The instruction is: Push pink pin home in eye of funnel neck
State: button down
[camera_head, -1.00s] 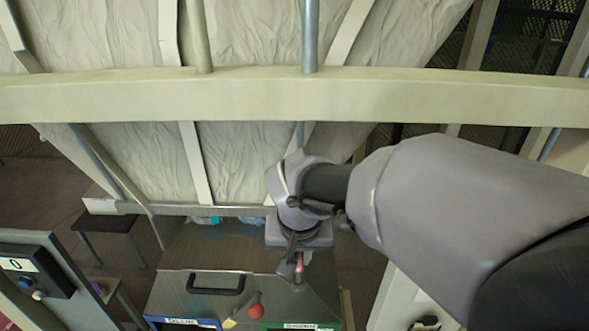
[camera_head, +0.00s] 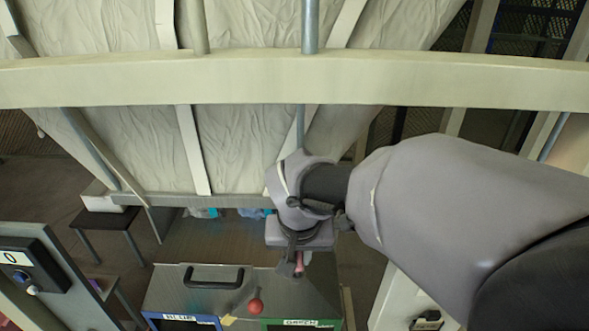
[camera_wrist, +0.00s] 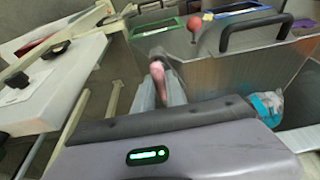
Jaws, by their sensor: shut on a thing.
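The pink pin (camera_head: 300,262) is between the fingers of my gripper (camera_head: 299,271). In the wrist view the pin (camera_wrist: 158,77) points away from me, with one grey finger on each side of it; my gripper (camera_wrist: 160,92) is shut on it. A grey rounded piece (camera_wrist: 157,53) shows at the pin's far end; I cannot tell whether the pin is in an eye or only in front of it. A metal housing (camera_head: 228,235) lies below the pale cloth; I cannot tell which part is the funnel neck.
The housing has a black handle (camera_head: 213,281), a red ball knob (camera_head: 255,306) and blue and green labelled openings. A pale beam (camera_head: 240,78) crosses above my arm. A counter box (camera_head: 25,268) stands at the left. A dark stool (camera_head: 105,222) is behind it.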

jog(key=shift+f+b, duration=0.7)
jog(key=shift+f, duration=0.1)
jog(key=c, duration=1.3)
grip_release()
jog(key=p+v, duration=0.2)
jog(key=v, duration=1.5)
jog(key=shift+s+r, duration=0.15)
jog(key=shift+r, duration=0.1)
jog(key=shift+d+f, duration=0.1)
jog(key=s+d+f+m+b, duration=0.1)
jog(key=s+d+f+b, duration=0.2)
jog(key=f+b, duration=0.8)
jog(key=s+d+f+m+t+y+b, duration=0.1)
jog(key=s+f+b, duration=0.3)
jog(key=f+b, duration=0.7)
jog(key=s+d+f+m+t+y+b, duration=0.1)
jog(key=s+d+f+b, duration=0.3)
jog(key=f+b, duration=0.6)
notch_tip(320, 180, down, 9)
jog(key=shift+s+d+f+m+b, duration=0.1)
jog(key=shift+s+d+m+b, duration=0.2)
jog(key=shift+m+b, duration=0.15)
